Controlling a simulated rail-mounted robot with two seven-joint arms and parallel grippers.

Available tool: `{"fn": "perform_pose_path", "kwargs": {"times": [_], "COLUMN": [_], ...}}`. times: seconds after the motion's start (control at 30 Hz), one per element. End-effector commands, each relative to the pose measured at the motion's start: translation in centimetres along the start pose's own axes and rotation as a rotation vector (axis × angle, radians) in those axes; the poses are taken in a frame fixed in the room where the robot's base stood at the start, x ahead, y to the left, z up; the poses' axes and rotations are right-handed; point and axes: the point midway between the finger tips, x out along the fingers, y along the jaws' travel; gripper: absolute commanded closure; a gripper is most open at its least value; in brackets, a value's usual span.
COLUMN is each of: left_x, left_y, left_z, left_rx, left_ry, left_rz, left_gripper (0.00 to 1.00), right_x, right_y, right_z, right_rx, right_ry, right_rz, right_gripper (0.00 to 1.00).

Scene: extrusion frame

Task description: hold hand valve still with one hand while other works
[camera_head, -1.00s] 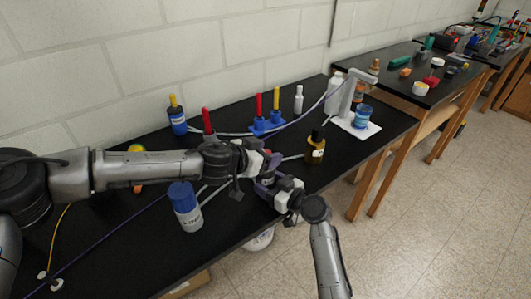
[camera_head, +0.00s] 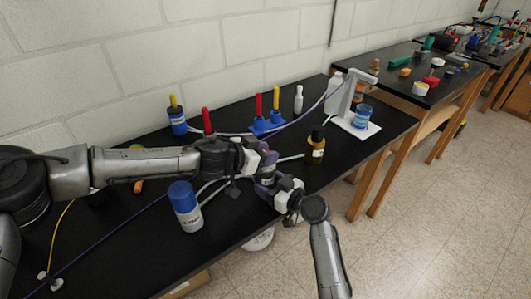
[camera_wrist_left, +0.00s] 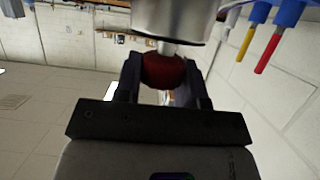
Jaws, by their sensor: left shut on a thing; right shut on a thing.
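The hand valve shows in the left wrist view as a dark red round knob (camera_wrist_left: 163,72) on a short stem under a silver-grey cylindrical body (camera_wrist_left: 172,16). My left gripper (camera_wrist_left: 162,84) is shut on the red knob, one finger on each side. The right gripper is shut just below the left one, apparently on the valve's body. The valve is mostly hidden between them, so the exact right-hand contact cannot be told.
A blue-capped white jar (camera_head: 187,207) stands left of the grippers. An amber bottle (camera_head: 316,146) stands to the right. Red and yellow tools in blue holders (camera_head: 263,124) and a white stand (camera_head: 355,122) are behind. Hoses and cables cross the black table (camera_head: 105,240).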

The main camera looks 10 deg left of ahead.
Motion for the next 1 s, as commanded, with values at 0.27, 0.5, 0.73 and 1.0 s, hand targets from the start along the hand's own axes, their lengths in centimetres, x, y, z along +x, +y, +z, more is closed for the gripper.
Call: {"fn": "perform_pose_path", "kwargs": {"times": [0.27, 0.5, 0.73, 1.0], "left_x": [0.11, 0.14, 0.17, 0.18], "left_y": [-0.14, -0.13, -0.08, 0.02], "left_z": [0.0, 0.02, -0.08, -0.17], "left_rx": [0.096, 0.183, 0.263, 0.328], "left_ry": [0.003, 0.004, 0.006, 0.006], "left_rz": [0.22, 0.432, 0.623, 0.778], "left_gripper": [0.87, 0.87, 0.87, 0.87], "right_x": [0.02, 0.04, 0.05, 0.06], "right_y": [-0.04, -0.07, -0.1, -0.13], "right_z": [0.01, 0.01, 0.0, 0.01], "right_rx": [-0.001, -0.001, -0.001, -0.001], "right_ry": [0.0, 0.0, 0.0, -0.001], "right_rz": [-0.001, -0.002, -0.002, -0.003], "right_gripper": [0.53, 0.53, 0.53, 0.53]}}
